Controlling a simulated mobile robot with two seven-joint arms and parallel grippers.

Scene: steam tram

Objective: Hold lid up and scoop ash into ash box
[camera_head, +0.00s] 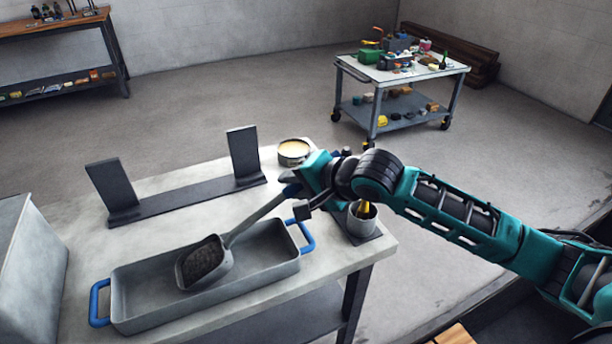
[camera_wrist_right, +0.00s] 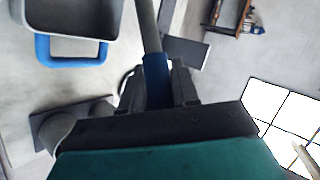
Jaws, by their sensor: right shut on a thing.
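A metal scoop (camera_head: 257,219) holds a heap of dark ash (camera_head: 203,258). Its pan is above or inside the long grey ash box (camera_head: 140,318), toward the left half; I cannot tell if it touches the floor of the box. The box has blue handles at both ends and the visible part of its inside looks bare. My right gripper (camera_head: 299,196) is shut on the scoop's blue grip, above the table past the box's right end. The wrist view shows the blue grip (camera_wrist_right: 157,80) between the fingers. I see no lid that I can name, and my left gripper is out of view.
The box stands on a pale table (camera_head: 80,230). Behind it is a dark stand (camera_head: 190,202) with two uprights. A round tin (camera_head: 293,151) and a grey cup (camera_head: 361,222) stand near my right gripper. A grey block (camera_head: 30,265) fills the left edge.

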